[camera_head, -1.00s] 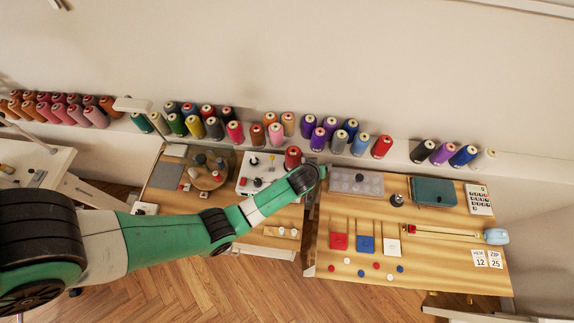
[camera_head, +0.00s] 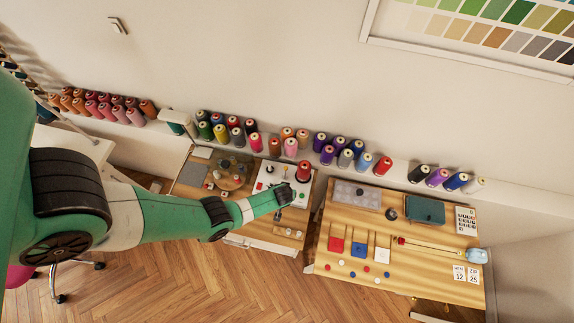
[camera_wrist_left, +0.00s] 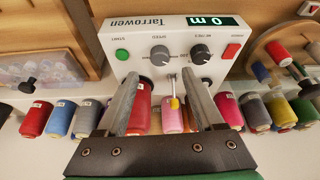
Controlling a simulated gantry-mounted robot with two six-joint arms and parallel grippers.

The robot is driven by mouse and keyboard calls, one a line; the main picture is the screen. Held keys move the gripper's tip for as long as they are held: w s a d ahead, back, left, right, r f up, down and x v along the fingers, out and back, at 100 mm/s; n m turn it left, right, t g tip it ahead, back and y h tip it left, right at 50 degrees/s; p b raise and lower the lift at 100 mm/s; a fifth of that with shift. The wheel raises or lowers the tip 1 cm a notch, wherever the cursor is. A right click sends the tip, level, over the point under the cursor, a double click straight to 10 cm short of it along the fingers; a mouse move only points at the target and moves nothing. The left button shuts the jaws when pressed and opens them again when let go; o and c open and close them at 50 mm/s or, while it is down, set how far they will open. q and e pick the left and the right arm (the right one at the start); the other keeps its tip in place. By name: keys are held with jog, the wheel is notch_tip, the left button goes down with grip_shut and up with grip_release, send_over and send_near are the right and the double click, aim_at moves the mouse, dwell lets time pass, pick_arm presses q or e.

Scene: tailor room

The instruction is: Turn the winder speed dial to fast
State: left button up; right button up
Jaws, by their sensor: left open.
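The winder is a white box labelled Tarrowen (camera_wrist_left: 185,40), upside down in the left wrist view; it also shows at the back in the head view (camera_head: 266,177). Its face has a grey speed dial (camera_wrist_left: 159,55), a dark metres dial (camera_wrist_left: 200,54), a green start button (camera_wrist_left: 122,54) and a red button (camera_wrist_left: 231,50). The display (camera_wrist_left: 211,21) reads 0 m. The speed dial's setting is too small to read. My left gripper (camera_wrist_left: 164,88) is open and empty, its fingers apart in front of the panel, not around the dial. It also shows at the winder in the head view (camera_head: 285,191). My right gripper is not in view.
A metal rod with a yellow tip (camera_wrist_left: 174,102) stands between my fingers in the wrist view. A red spool (camera_head: 303,171) stands at the winder's right side. Several thread cones line the wall ledge. The right table (camera_head: 335,278) holds coloured squares and a calculator.

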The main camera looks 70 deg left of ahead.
pick_arm(q)
jog(key=b+x, duration=0.4)
jog(key=x, duration=0.2)
jog(key=shift+a+f, duration=0.15)
jog(key=shift+f, duration=0.15)
grip_shut()
